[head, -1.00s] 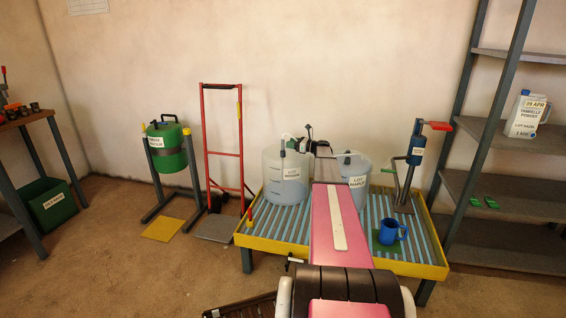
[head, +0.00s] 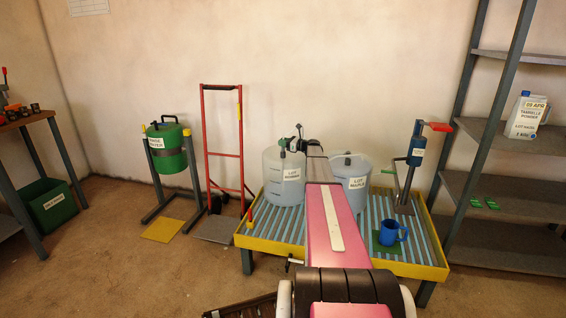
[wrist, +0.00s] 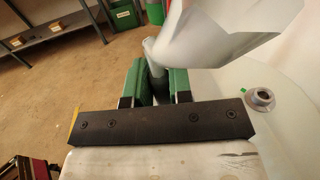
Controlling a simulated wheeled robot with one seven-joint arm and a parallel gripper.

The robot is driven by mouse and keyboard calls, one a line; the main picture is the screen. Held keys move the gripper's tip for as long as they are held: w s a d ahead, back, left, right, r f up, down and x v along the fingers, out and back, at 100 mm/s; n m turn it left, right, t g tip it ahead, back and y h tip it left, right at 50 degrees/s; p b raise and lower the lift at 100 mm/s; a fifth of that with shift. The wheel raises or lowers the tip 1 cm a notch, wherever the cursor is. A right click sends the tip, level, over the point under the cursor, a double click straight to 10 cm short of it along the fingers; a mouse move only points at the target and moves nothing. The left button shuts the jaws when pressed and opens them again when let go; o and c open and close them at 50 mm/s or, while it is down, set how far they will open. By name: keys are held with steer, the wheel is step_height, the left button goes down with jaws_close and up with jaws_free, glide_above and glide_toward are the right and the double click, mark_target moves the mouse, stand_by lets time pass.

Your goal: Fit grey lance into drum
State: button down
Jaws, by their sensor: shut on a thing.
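My gripper (wrist: 155,88) has green fingers and is shut on the grey lance (wrist: 155,60), a pale grey tube between the fingertips in the wrist view. A wide pale grey piece above it seems to belong to the lance. In the head view my gripper (head: 302,143) is over the top of the left translucent drum (head: 281,172), partly hidden by my arm. A second drum labelled LOT MAPLE (head: 352,197) stands to the right. In the wrist view a grey ring fitting (wrist: 260,98) sits on a pale drum top, right of the fingers. The lance's lower end is hidden.
Both drums stand on a yellow-edged slatted stand (head: 290,238). A blue mug (head: 388,233) and a dark blue upright device (head: 416,150) stand at its right. A red hand truck (head: 222,150) and a green drum (head: 168,150) are to the left, shelving (head: 510,180) to the right.

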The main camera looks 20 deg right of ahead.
step_height(320, 180, up, 28)
stand_by(1.2)
steer(key=shift+d, duration=0.1)
stand_by(0.4)
steer(key=s+d+r+m+t+h, duration=0.1)
steer(key=s+d+m+h, duration=0.1)
steer(key=s+d, duration=0.4)
steer(key=s+d+r+m+t+h, duration=0.2)
steer(key=s+d, duration=0.5)
steer(key=d, duration=0.6)
steer(key=s+d+r+m+t+h, duration=0.2)
steer(key=s+d+h, duration=0.2)
steer(key=s+d, duration=0.3)
steer(key=d, duration=0.3)
steer(key=shift+d, duration=0.35)
steer(key=shift+s, duration=0.1)
steer(key=shift+f, duration=0.25)
